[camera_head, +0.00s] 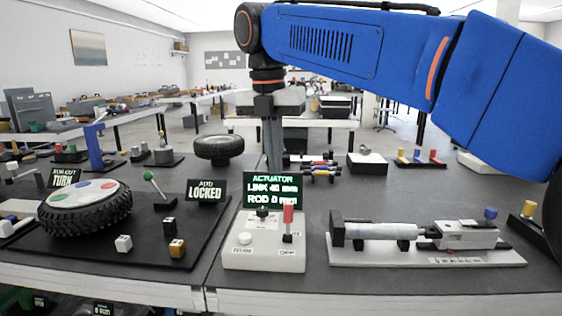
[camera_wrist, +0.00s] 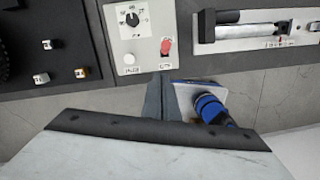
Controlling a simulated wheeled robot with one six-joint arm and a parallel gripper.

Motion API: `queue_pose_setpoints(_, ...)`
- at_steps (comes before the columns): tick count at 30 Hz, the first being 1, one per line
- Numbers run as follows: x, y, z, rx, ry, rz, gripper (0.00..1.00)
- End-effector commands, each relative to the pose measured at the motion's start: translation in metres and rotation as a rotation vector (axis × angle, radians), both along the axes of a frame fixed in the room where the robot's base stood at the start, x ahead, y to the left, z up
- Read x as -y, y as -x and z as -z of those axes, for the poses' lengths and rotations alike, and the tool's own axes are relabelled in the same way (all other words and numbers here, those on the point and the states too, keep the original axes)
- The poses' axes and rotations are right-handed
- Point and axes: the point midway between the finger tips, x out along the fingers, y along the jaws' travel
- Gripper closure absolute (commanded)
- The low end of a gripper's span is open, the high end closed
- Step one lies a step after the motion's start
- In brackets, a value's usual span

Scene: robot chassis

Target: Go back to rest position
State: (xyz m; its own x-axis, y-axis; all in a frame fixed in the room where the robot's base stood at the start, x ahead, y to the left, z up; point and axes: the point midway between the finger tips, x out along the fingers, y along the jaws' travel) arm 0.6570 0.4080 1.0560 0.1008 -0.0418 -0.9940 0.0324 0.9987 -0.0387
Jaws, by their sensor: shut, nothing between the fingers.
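My gripper (camera_head: 273,165) hangs fingers down from the blue arm in the head view. Its fingers are together with nothing between them, and its tip appears just above and behind the actuator display (camera_head: 272,190). In the wrist view the closed dark fingers (camera_wrist: 163,85) point towards the control box (camera_head: 262,255), which also shows there (camera_wrist: 115,35). The box has a red lever (camera_head: 288,218) and a white button. I cannot tell the exact height of the fingertips over the table.
The actuator rig (camera_head: 400,231) lies on a pale plate at right. A wheel (camera_head: 85,208) and small cubes sit on a black board at left, beside a LOCKED sign (camera_head: 206,190). Another tyre (camera_head: 218,148) stands behind. My arm spans the upper right.

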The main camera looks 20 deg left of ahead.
Motion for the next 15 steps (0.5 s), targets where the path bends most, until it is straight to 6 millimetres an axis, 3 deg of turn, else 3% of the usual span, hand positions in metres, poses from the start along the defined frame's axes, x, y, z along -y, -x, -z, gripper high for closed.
queue_pose_setpoints(4, 0.002, -0.001, 0.000, 0.000, -0.002, 0.009, 1.00)
queue_pose_setpoints(7, 0.016, -0.005, 0.001, 0.006, -0.013, 0.068, 1.00)
queue_pose_setpoints(11, 0.059, -0.014, 0.005, 0.020, -0.048, 0.253, 1.00)
queue_pose_setpoints(15, 0.118, -0.021, 0.017, 0.040, -0.103, 0.529, 1.00)
